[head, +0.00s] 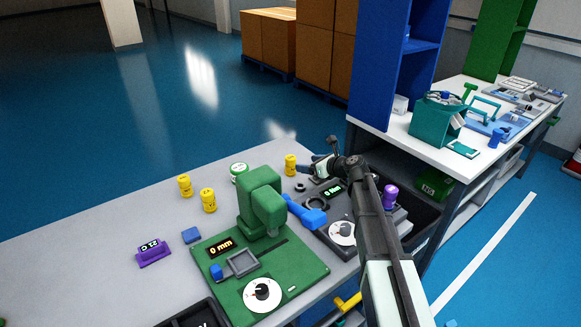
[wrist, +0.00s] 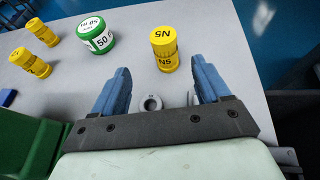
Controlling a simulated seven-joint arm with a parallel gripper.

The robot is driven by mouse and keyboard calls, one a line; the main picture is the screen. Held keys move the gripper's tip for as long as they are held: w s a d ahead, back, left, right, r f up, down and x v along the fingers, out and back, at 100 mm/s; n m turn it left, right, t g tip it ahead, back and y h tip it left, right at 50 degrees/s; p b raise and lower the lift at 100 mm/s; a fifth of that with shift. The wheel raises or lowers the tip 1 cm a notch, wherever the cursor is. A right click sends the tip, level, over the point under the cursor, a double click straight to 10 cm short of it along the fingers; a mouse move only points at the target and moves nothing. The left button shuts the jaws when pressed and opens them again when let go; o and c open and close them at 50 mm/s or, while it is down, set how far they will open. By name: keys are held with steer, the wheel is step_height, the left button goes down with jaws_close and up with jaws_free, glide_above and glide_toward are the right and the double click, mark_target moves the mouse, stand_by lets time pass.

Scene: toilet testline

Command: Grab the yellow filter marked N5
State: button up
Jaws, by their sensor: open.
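The yellow filter marked N5 (wrist: 164,52) stands upright on the grey table in the wrist view, its label readable on top and side. It also shows in the head view (head: 290,165), close to the left of my gripper (head: 318,163). In the wrist view my gripper (wrist: 160,88) is open, with its two blue fingers apart and nothing between their tips. The filter stands just beyond the fingertips, roughly centred on the gap and not touched.
Two other yellow filters (head: 185,186) (head: 208,200) and a green-white cylinder marked 50 (wrist: 96,35) stand to the left. A green press-like device (head: 262,205) stands nearby. A small grey ring (wrist: 151,103) lies between the fingers' bases. The table's far edge lies behind the filter.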

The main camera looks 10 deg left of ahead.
mark_target(288, 161)
steer(key=x, duration=1.3)
steer(key=shift+w+d, duration=0.15)
steer(key=shift+w, duration=0.3)
steer(key=shift+c, duration=0.3)
steer(key=c, duration=1)
